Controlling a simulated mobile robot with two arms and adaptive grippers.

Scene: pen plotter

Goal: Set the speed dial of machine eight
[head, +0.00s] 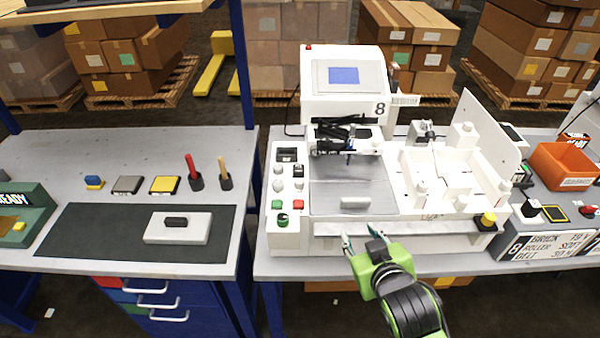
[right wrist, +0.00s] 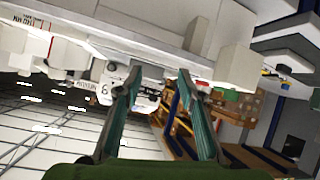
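Machine eight (head: 345,85) is a white plotter with a blue screen and an "8" on its front, standing on the right-hand bench. Its left control panel (head: 288,237) carries several pale knobs (head: 298,170), a red button (head: 298,204), a green button (head: 277,204) and a dark green knob (head: 283,220). I cannot read which one is the speed dial. My right gripper (head: 357,235) is at the machine's front edge, right of the panel and apart from the knobs. Its fingers are spread and empty, as the right wrist view (right wrist: 159,78) also shows. My left gripper is out of view.
A grey tray (head: 355,203) and a white open compartment (head: 450,170) lie right of the panel. A yellow-topped knob (head: 487,220) is at the front right. An orange bin (head: 565,167) stands further right. The left bench (head: 130,150) holds small tools and a dark mat.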

